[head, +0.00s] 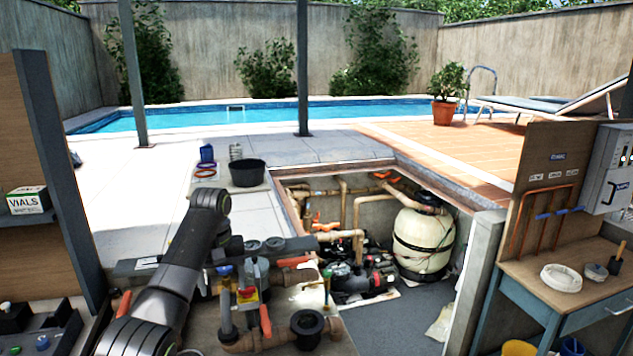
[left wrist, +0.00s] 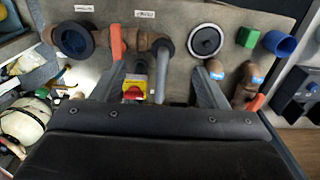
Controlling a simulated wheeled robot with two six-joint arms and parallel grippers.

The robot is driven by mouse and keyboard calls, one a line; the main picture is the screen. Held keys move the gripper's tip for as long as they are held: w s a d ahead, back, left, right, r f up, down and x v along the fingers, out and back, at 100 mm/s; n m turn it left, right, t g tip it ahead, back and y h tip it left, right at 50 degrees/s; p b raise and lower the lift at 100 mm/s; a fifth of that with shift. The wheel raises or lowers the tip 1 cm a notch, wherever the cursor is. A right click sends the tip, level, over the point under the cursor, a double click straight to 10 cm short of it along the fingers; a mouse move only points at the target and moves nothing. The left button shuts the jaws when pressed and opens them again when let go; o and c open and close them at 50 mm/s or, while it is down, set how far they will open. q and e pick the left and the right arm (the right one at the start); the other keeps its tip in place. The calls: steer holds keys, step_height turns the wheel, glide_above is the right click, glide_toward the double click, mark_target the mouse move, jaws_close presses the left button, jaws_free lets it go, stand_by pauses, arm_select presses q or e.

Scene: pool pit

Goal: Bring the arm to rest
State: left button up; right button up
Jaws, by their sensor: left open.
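My left arm (head: 185,262) comes in from the lower left of the head view and bends over the pipe bench. In the left wrist view my left gripper (left wrist: 158,75) has its two dark fingers spread wide, with nothing held between them. A yellow and red switch (left wrist: 133,88) and a grey pipe (left wrist: 160,75) show in the gap, beneath the gripper. I cannot tell the exact height above them. The switch also shows in the head view (head: 247,294). My right gripper is in neither view.
A red valve handle (left wrist: 116,42), an orange handle (left wrist: 256,103) and a dark round fitting (left wrist: 205,40) lie around the fingers. A black bowl (head: 247,173) stands behind the arm. The pit holds a cream filter tank (head: 423,243). A workbench (head: 560,285) stands at right.

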arm_select(q)
steer(key=s+a+f+m+t, duration=0.1)
steer(key=s+a+f, duration=0.2)
steer(key=s+f, duration=0.7)
steer(key=s+a+f+m+t, duration=0.1)
steer(key=s+a+f, duration=0.2)
steer(key=s+f, duration=0.7)
steer(key=s+a+t+y, duration=0.1)
steer(key=s+a, duration=0.1)
steer(key=s, duration=1.1)
steer(key=s+a+t+y, duration=0.1)
steer(key=s+a, duration=0.1)
steer(key=s, duration=1.1)
step_height(320, 180, down, 32)
steer(key=a+f+g+b, duration=0.1)
steer(key=g+b, duration=0.1)
steer(key=b, duration=0.4)
steer(key=s+d+f+g+h+b, duration=0.1)
steer(key=s+f+b, duration=0.2)
steer(key=s+f, duration=1.2)
step_height(320, 180, down, 3)
steer(key=shift+d+f+m+b, duration=0.1)
steer(key=shift+d+m+b, duration=0.05)
steer(key=shift+m+b, duration=0.2)
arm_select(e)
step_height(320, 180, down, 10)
